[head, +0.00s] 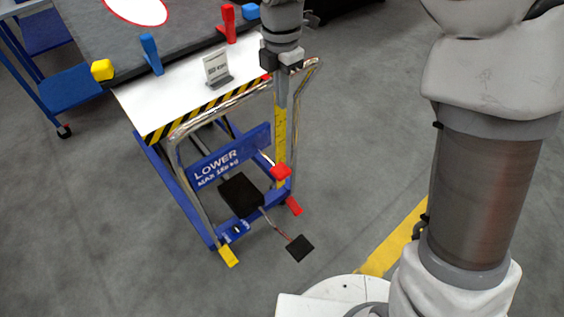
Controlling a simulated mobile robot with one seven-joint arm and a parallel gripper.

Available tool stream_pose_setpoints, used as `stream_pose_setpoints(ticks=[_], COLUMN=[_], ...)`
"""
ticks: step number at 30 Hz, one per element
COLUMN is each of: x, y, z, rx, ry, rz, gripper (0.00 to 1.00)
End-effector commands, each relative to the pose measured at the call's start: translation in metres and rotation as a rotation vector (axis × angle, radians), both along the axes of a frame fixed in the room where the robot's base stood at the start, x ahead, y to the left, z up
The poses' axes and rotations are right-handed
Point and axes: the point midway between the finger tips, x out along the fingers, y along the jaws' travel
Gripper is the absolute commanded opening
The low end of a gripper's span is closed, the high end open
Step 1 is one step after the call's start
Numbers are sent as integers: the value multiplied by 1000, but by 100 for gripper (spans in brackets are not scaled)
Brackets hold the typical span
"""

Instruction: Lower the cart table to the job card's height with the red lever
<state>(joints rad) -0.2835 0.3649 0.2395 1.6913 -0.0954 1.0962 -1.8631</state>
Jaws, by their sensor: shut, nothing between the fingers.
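The cart table (180,95) has a white top with a yellow-and-black striped front edge, on a blue frame. The job card (216,66) stands upright in a small holder on it; its writing is too small to read. A red-knobbed lever (281,171) sticks out at the cart's handle end, beside the blue "LOWER" sign (230,157). A yellow height scale (279,147) runs down an upright post. My gripper (282,62) points down over the table's right corner, shut and empty, above and apart from the red lever. Its fingertips are hard to make out.
A chrome push handle (190,124) frames the cart end. Red (293,206), yellow (229,256) and black (300,248) pedals are low down.

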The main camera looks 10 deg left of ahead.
Motion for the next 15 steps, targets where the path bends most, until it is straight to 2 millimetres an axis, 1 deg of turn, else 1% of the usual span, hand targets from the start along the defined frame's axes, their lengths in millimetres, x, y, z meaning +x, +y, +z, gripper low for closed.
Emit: stream_pose_setpoints(ticks=[5, 15], x=[-1, -1], y=[0, 0], z=[-24, -98], rx=[-2, -3], ry=[4, 5], rz=[0, 0], gripper=[0, 0])
